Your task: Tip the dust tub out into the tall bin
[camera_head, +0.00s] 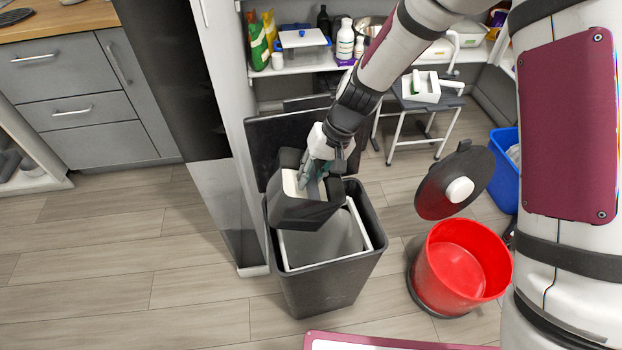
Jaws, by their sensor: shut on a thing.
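The dust tub (303,212) is a dark grey, squarish container with a pale patch showing at its upper side. My gripper (314,182) is shut on the tub and holds it over the back left part of the tall bin's opening. The tub looks tilted; how much is left in it I cannot tell. The tall bin (322,288) is dark grey, with a pale inner rim and a grey inside. Its dark lid (268,150) stands raised behind it. My fingertips are partly hidden by the tub and my wrist.
A red bucket (460,268) stands right of the bin, with a round dark lid (455,180) behind it. A blue tub (504,165) and a small grey table (430,98) are farther back. A tall cabinet is close on the left. The floor at front left is clear.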

